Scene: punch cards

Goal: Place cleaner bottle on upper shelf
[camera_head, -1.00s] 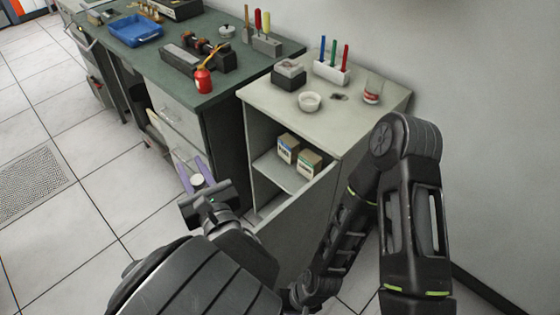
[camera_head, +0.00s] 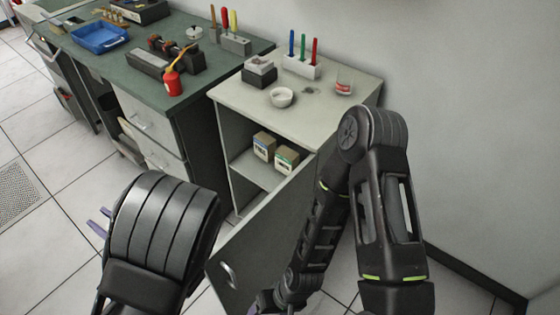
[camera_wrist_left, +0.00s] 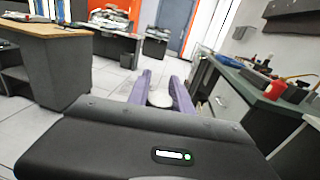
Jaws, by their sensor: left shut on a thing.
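My left gripper (camera_head: 101,222) is mostly hidden behind my left arm in the head view, with only its purple fingertips showing. In the left wrist view its two purple fingers (camera_wrist_left: 161,92) are shut on a white, round-topped thing (camera_wrist_left: 160,99), apparently the cleaner bottle seen from its top. The rest of the bottle is hidden. The grey cabinet (camera_head: 218,150) stands open, with an inner shelf (camera_head: 249,171) bearing two small boxes (camera_head: 274,153). The left gripper is well left of and apart from this shelf. My right gripper is almost wholly out of frame at the bottom edge.
The open cabinet door (camera_head: 265,235) with a handle (camera_head: 228,275) juts toward me. The cabinet top (camera_head: 310,112) holds a bowl (camera_head: 281,97), a glass and a pen holder. A green workbench (camera_head: 110,62) with tools adjoins it. Shelf room in front of the boxes looks free.

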